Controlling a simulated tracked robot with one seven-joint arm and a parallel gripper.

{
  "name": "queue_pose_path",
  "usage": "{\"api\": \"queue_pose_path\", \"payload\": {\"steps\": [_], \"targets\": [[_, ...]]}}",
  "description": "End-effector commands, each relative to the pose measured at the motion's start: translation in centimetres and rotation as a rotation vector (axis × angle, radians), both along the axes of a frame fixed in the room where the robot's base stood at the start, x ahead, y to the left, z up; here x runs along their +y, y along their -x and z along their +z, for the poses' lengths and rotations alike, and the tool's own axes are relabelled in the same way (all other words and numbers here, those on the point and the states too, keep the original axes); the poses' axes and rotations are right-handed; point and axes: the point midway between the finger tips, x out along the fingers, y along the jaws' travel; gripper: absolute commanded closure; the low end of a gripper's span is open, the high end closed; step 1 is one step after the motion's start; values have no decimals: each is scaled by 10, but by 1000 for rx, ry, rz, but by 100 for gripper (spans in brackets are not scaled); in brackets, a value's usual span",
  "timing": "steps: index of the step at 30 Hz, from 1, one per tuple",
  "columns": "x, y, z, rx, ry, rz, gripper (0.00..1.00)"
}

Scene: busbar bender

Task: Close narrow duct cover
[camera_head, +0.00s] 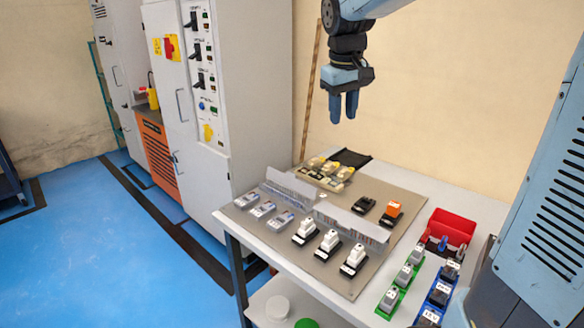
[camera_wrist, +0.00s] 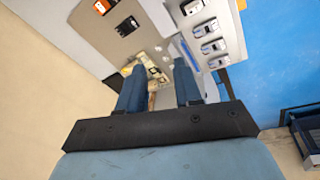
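A panel plate (camera_head: 262,232) lies on the table and carries two grey slotted wiring ducts. One duct (camera_head: 292,187) runs behind the row of grey modules, with a pale strip standing tilted along it. The other duct (camera_head: 352,219) runs behind the white-topped devices, with a pale flat strip along its top. I cannot tell which is the narrow duct cover. My gripper (camera_head: 344,108) hangs above the back of the table, pointing down, away from both ducts. In the wrist view its fingers (camera_wrist: 160,88) stand apart with nothing between them.
Grey modules (camera_head: 262,209) and white-topped devices (camera_head: 328,243) stand in front of the ducts. Yellowish parts (camera_head: 332,170) lie at the back beside a black mat (camera_head: 351,158). A red bin (camera_head: 452,226) and green and blue racks stand right. A cabinet (camera_head: 182,90) borders the left.

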Motion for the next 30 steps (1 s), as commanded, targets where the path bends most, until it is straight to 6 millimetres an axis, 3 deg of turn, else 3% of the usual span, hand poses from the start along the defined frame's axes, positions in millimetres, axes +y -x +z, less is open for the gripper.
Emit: {"api": "queue_pose_path", "payload": {"steps": [3, 14, 24, 30], "targets": [[13, -37, -8, 47, 0, 52, 66], [48, -134, -45, 175, -37, 206, 66], [69, -218, -98, 279, -127, 325, 66], [73, -258, -132, 326, -195, 375, 66]]}}
